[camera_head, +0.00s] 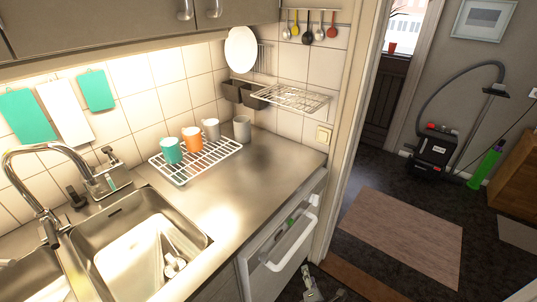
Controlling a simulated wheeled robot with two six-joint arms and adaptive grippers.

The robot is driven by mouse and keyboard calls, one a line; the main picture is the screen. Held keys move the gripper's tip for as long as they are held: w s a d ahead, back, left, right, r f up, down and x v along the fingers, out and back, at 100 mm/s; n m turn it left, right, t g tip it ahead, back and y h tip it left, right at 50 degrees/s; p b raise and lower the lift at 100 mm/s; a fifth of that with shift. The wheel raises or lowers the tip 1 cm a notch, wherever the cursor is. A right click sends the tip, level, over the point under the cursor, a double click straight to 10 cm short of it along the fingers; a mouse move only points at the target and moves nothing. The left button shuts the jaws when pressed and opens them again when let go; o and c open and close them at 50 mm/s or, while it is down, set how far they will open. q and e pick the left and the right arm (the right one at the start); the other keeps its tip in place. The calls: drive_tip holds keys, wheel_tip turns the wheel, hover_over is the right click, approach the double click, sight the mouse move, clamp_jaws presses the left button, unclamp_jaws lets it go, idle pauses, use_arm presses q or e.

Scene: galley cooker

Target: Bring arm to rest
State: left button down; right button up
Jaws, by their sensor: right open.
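My right gripper (314,286) shows at the bottom edge of the head view, low in front of the counter and beside the drawer front. Its jaws are open, and nothing shows between them. Most of my right arm is cut off by the frame. My left gripper is not in view.
Cups stand on a white rack (196,160) on the counter (225,200), right of the sink (160,215). A rug (405,235) and vacuum cleaner (434,150) lie beyond the doorway.

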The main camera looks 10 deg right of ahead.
drive_tip(key=s+f+m+g+y, duration=0.2)
drive_tip(key=s+f+m+g, duration=0.6)
drive_tip(key=s+f, duration=0.9)
drive_tip(key=s+d+f+m+g, duration=0.2)
drive_tip(key=s+f+m, duration=0.2)
drive_tip(key=s, duration=0.5)
drive_tip(key=s+d+f+m+g, duration=0.2)
drive_tip(key=s+d+f+m, duration=0.1)
drive_tip(key=s+m, duration=0.6)
drive_tip(key=shift+s+f, duration=0.6)
drive_tip(key=shift+f, duration=0.15)
